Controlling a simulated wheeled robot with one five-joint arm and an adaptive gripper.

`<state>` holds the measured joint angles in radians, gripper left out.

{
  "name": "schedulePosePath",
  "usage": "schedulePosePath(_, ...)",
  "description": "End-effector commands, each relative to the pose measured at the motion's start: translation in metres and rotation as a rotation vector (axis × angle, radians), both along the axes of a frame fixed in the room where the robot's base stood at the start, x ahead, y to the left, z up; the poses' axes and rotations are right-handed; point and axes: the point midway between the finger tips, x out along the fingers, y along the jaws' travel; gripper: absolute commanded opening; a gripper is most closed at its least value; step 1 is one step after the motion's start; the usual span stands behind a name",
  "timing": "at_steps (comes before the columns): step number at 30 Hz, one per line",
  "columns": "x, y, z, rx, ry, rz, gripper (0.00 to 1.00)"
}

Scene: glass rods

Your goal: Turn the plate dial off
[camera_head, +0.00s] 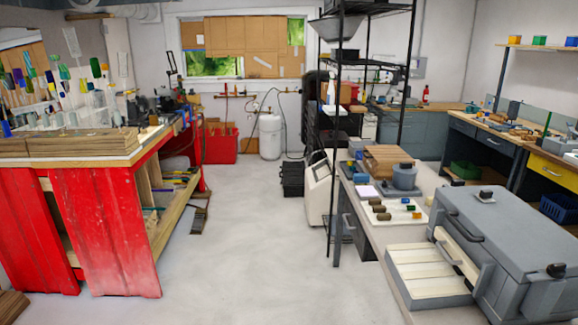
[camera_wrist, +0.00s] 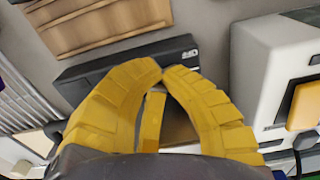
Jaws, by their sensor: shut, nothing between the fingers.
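I cannot single out the plate dial for certain in either view. In the head view a round grey pot-like unit (camera_head: 405,178) with a dark knob on top stands on the right bench. A large grey metal box (camera_head: 500,235) stands nearer, with a dark knob (camera_head: 556,270) at its front right corner. My gripper (camera_wrist: 162,76) shows only in the wrist view. Its yellow fingers are shut and empty, with their tips close together. Behind them is a black box (camera_wrist: 125,62) with a small marking; the fingers hide part of it. I cannot tell whether they touch it.
In the wrist view a white machine (camera_wrist: 265,50) with an orange part (camera_wrist: 304,105) stands at right. In the head view a red workbench (camera_head: 105,230) stands at left and a black shelf rack (camera_head: 334,120) rises at the right bench. The floor (camera_head: 245,250) between is clear.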

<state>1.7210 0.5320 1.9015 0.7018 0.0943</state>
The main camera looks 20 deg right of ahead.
Motion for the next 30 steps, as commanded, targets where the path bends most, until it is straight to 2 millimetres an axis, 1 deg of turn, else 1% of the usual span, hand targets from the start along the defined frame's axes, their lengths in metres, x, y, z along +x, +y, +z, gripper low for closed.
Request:
schedulePosePath(1, -0.001, 0.007, -0.005, 0.021, -0.003, -0.006, 0.0)
schedulePosePath(5, -0.001, 0.008, -0.001, 0.02, -0.003, -0.005, 0.0)
schedulePosePath(8, -0.001, 0.007, 0.006, 0.016, -0.003, -0.003, 0.0)
schedulePosePath(22, 0.0, 0.004, 0.055, 0.007, -0.001, 0.001, 0.0)
schedulePosePath(25, 0.0, 0.004, 0.06, 0.007, -0.001, 0.001, 0.0)
schedulePosePath(30, 0.001, 0.004, 0.059, 0.007, -0.001, 0.001, 0.0)
